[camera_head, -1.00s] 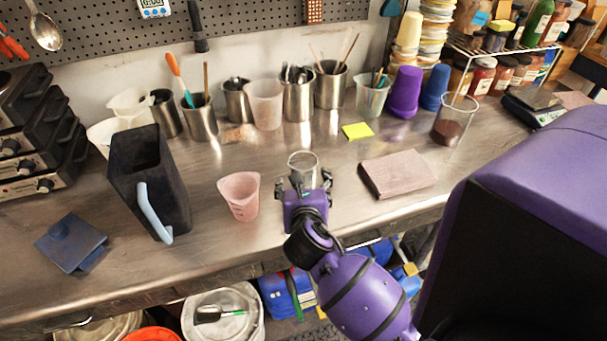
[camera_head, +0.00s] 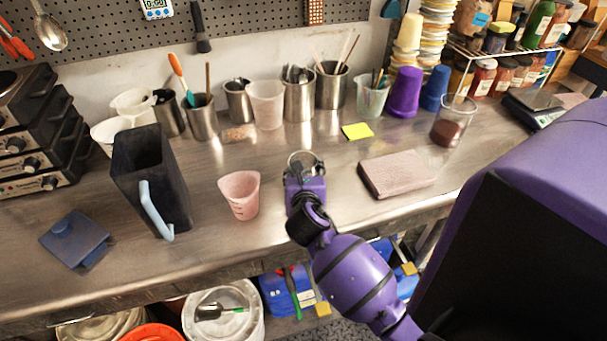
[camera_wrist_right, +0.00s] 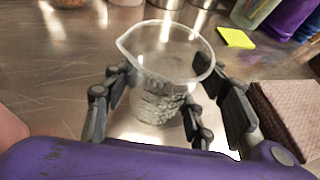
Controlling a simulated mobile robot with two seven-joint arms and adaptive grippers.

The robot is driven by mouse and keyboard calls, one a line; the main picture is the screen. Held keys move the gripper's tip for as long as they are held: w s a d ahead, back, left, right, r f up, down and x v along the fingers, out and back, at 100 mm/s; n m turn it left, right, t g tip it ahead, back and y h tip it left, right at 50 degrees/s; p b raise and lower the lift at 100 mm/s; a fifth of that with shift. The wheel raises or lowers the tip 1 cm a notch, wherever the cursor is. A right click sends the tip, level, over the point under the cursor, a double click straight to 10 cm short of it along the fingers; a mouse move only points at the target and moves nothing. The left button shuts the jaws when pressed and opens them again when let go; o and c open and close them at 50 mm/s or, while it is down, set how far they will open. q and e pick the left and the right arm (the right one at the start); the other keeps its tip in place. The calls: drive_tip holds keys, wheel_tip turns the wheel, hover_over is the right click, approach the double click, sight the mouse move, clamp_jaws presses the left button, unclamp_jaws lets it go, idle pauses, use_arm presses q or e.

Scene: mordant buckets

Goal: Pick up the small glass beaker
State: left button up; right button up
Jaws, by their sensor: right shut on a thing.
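The small glass beaker (camera_wrist_right: 165,60) is clear, with a spout on its rim and markings on its side. It stands upright between the fingers of my right gripper (camera_wrist_right: 160,105) in the right wrist view, and the fingers are shut on its sides. In the head view my right gripper (camera_head: 305,170) reaches over the bench from the front, and the beaker's rim (camera_head: 306,154) shows just beyond it. The gripper hides most of the beaker there, so I cannot tell whether its base touches the bench. My left gripper is not in view.
A pink plastic beaker (camera_head: 240,195) stands left of my right gripper. A pinkish-brown block (camera_head: 397,174) lies to the right. A dark pitcher (camera_head: 150,180) is farther left. Steel cups (camera_head: 299,95) line the back. The bench (camera_head: 280,225) is clear just in front.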

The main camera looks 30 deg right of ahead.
drive_tip(key=shift+c, duration=1.3)
drive_tip(key=shift+r, duration=0.1)
drive_tip(key=shift+r, duration=0.1)
